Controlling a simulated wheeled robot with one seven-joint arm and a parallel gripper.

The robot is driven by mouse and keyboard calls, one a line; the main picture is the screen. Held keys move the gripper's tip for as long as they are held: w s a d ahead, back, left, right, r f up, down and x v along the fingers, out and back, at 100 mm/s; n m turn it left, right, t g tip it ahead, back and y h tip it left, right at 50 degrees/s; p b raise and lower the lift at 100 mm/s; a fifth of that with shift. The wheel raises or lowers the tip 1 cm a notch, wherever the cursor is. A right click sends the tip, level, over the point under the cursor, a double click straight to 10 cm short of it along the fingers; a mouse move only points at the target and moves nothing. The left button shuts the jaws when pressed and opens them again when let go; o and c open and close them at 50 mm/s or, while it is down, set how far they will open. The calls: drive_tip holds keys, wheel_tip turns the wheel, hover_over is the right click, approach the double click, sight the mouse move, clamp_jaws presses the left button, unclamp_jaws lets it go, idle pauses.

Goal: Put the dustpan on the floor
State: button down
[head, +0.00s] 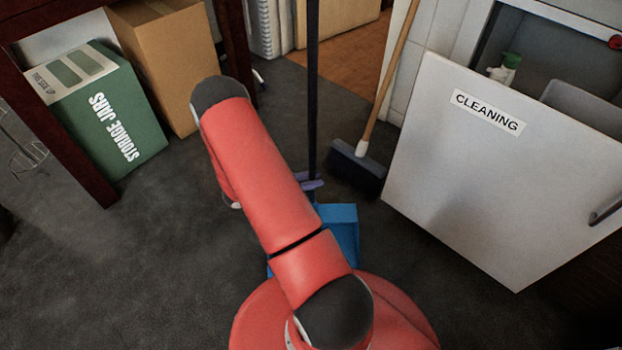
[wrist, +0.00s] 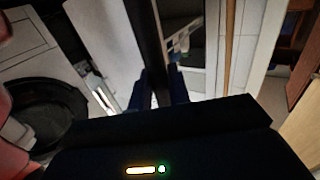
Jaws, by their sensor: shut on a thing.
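The dustpan (head: 341,226) has a blue pan and a long, dark, upright handle (head: 313,90). Its pan is low, partly hidden behind my red arm, and I cannot tell whether it touches the floor (head: 160,245). My gripper (wrist: 160,88) is shut on the dark handle, which passes between its blue fingers in the wrist view. In the head view, a bit of the bluish fingers (head: 312,184) shows at the handle, just above the pan; the rest is hidden by my arm.
A broom (head: 357,166) with a wooden stick stands right of the dustpan. An open white door labelled CLEANING (head: 470,170) blocks the right. A green storage box (head: 105,115) and a cardboard box (head: 165,60) stand at left. Dark floor at lower left is clear.

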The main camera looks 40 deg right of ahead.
drive_tip(key=shift+f, duration=0.5)
drive_tip(key=c, duration=1.2)
unclamp_jaws()
drive_tip(key=shift+c, duration=0.2)
drive_tip(key=shift+f, duration=0.1)
